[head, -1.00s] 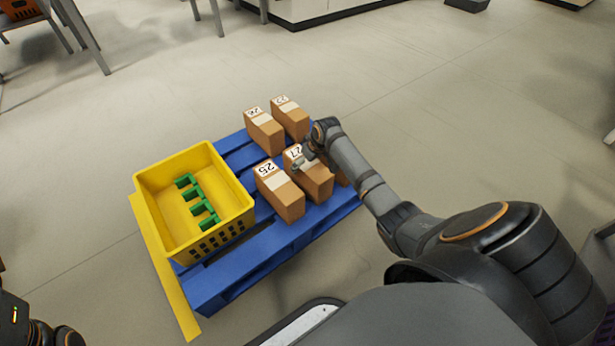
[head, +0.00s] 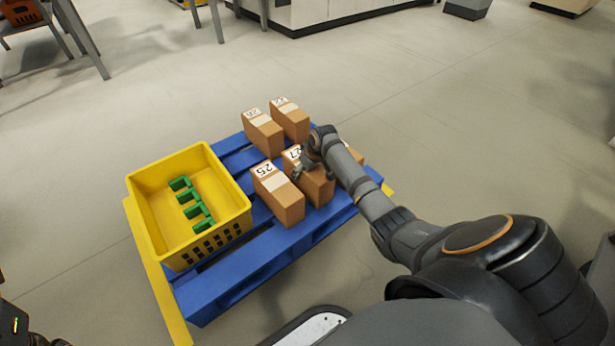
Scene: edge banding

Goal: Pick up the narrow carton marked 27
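The narrow brown carton marked 27 (head: 317,188) stands on the blue pallet (head: 262,256), just right of the carton marked 25 (head: 284,203). My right gripper (head: 314,172) is at the top of carton 27, with its fingers spread over it and covering part of its top and label. I cannot tell whether the fingers press on its sides. Carton 27 appears to rest on the pallet. A dark piece of my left arm shows at the lower left corner, but its gripper is not in view.
Two more cartons, one marked 26 (head: 263,133) and another (head: 290,121), stand behind. Part of another carton (head: 354,152) shows behind my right arm. A yellow crate (head: 238,222) with a green part (head: 190,203) is at the left. Floor around the pallet is clear.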

